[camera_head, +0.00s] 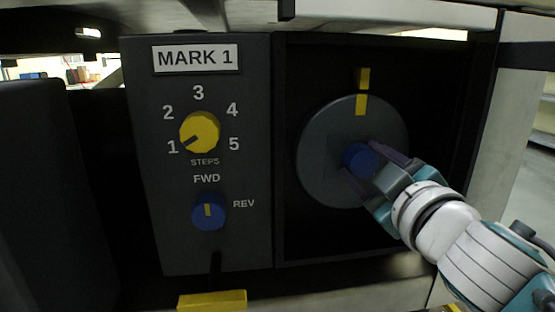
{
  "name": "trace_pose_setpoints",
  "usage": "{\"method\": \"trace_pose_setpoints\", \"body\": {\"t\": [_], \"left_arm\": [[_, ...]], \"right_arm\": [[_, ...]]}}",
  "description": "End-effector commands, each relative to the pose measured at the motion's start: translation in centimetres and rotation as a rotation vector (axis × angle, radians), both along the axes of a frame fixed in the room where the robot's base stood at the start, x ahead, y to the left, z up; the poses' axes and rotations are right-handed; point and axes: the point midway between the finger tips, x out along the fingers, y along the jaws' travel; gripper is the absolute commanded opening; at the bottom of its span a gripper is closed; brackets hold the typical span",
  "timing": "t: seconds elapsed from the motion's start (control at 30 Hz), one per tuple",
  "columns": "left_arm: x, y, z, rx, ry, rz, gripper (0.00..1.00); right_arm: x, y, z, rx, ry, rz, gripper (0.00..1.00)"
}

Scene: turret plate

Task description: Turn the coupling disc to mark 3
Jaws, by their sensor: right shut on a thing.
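The coupling disc (325,150) is a dark grey round plate in a recess on the right. A yellow mark (361,105) on its rim lines up with a fixed yellow mark (362,78) above it. The disc has a blue knob (358,160) near its centre. My right gripper (360,165) is shut on the blue knob. A sign (195,58) reads MARK 1. The yellow STEPS dial (200,131) points at 1. The blue FWD/REV knob (209,211) has its yellow line pointing up to FWD. My left gripper is not in view.
The dark control panel (235,250) stands left of the recess. A yellow block (212,300) sits below the panel, under a short black lever (215,268). Pale frame posts border the recess on the right.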

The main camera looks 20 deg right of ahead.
Motion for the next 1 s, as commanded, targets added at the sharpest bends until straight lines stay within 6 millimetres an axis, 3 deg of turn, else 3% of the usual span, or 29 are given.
{"method": "trace_pose_setpoints", "body": {"t": [0.1, 0.67, 1.0], "left_arm": [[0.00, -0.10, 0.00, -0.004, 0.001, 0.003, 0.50], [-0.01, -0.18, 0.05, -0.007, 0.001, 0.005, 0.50], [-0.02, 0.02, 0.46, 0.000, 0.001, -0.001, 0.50]], "right_arm": [[0.00, 0.01, 0.01, 0.000, 0.000, 0.000, 0.00], [0.00, 0.01, 0.03, -0.013, 0.003, 0.000, 0.00], [0.01, 0.04, 0.13, -0.172, 0.040, 0.001, 0.00]]}}
